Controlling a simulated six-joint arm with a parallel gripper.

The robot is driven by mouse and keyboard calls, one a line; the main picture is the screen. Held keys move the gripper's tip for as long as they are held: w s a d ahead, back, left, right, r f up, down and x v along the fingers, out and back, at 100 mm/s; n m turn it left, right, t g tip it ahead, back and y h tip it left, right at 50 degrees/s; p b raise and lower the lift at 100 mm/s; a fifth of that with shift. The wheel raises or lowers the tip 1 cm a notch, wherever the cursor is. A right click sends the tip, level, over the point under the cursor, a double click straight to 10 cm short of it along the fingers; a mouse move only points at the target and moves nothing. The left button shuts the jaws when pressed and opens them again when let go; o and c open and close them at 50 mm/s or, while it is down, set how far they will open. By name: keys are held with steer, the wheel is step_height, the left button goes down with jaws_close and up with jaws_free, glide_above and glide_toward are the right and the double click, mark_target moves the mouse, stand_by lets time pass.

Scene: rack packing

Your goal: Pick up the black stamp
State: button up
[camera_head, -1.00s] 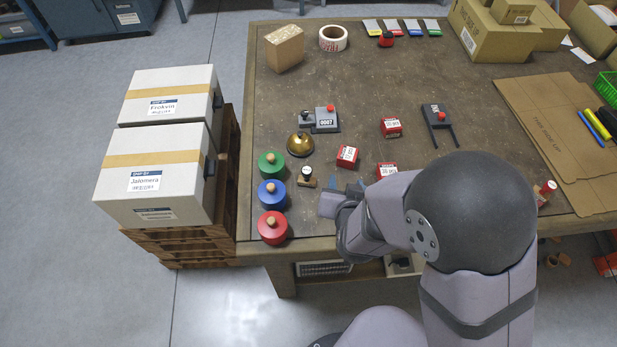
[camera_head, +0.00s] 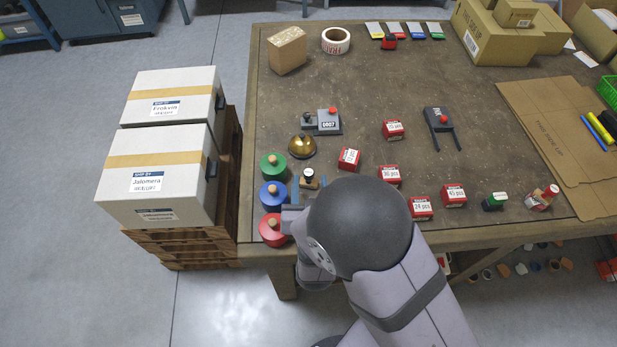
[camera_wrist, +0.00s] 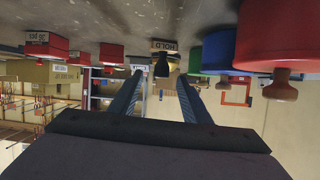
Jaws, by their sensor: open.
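The black stamp (camera_head: 309,175) stands upright on the table near its left front edge, just right of the blue and green round pots. In the wrist view, which looks upside down, the stamp (camera_wrist: 162,64) shows a dark handle and a base labelled HOLD. My gripper (camera_head: 309,188) is at the near side of the stamp with its blue fingers apart. In the wrist view the fingers of my gripper (camera_wrist: 160,80) point towards the stamp, one to each side of its handle in the picture. Nothing is held, and I cannot tell how far the fingertips are from it.
The green (camera_head: 272,166), blue (camera_head: 273,196) and red (camera_head: 272,231) knobbed pots stand close on the left. A brass bell (camera_head: 302,146) is just behind the stamp. A red box (camera_head: 349,159) is to the right, with several more beyond. White cartons (camera_head: 165,152) stand left of the table.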

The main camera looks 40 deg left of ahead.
mark_target(309, 178)
steer(key=shift+f+p+x, duration=0.2)
steer(key=shift+p+x, duration=0.7)
steer(key=shift+x, duration=1.7)
steer(key=shift+s, duration=0.15)
steer(key=shift+c, duration=0.3)
jaws_close()
